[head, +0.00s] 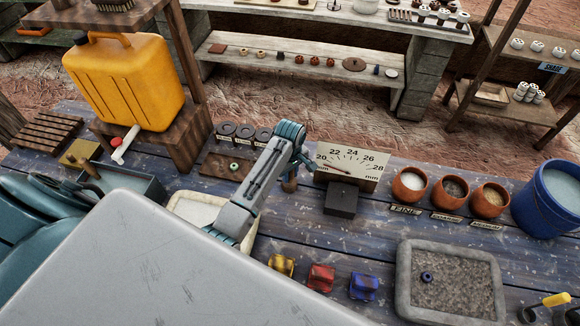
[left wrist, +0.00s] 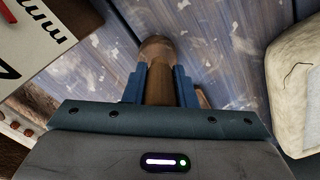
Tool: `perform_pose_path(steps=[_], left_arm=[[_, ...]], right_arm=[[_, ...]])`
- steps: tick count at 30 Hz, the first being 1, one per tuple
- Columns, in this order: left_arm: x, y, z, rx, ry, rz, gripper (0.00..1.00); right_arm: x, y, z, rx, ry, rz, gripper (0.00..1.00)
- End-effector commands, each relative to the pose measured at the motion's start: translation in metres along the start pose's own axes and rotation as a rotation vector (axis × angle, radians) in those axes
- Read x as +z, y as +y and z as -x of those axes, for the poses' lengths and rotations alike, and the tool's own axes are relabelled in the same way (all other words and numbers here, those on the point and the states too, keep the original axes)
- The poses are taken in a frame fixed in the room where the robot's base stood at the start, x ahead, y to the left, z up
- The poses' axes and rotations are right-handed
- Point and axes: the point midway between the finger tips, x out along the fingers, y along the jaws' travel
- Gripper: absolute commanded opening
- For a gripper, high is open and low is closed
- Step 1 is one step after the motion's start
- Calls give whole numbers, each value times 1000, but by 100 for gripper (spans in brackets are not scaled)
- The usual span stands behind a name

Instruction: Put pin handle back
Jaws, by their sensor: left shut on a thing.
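The pin handle is a brown wooden piece with a rounded end, clear in the left wrist view (left wrist: 156,50). My left gripper (left wrist: 159,82) is shut on it, one blue finger on each side. In the head view, my left gripper (head: 291,176) hangs over the blue plank table, left of the dial gauge, with the brown end of the handle (head: 290,186) showing below it. Whether the handle touches the table is hard to tell. My right gripper is not in view.
The dial gauge (head: 350,166) and its dark block (head: 341,199) stand close on the right. A brown board (head: 212,165) with dark rings behind lies left. A pale tray (head: 183,208) is partly hidden by my arm. Terracotta pots (head: 409,185) and a grey tray (head: 403,285) stand right.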

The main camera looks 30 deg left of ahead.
Motion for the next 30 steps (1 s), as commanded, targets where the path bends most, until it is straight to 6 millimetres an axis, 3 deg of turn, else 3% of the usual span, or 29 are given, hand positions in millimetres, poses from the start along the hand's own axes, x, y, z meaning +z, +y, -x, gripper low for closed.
perform_pose_path(steps=[3,7,8,11,22,26,30], left_arm=[[4,-6,-8,1,1,4,3],[4,-5,-7,1,2,4,3],[4,-5,-8,2,2,4,28],[4,-5,-7,2,2,4,46],[3,-5,-3,2,2,4,46],[3,-4,13,5,4,4,46],[3,-4,44,7,5,4,46]], right_arm=[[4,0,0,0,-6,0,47],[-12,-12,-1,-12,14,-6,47],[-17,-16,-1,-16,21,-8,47],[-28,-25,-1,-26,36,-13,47],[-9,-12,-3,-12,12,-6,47],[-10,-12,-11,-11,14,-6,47],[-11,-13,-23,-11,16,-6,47]])
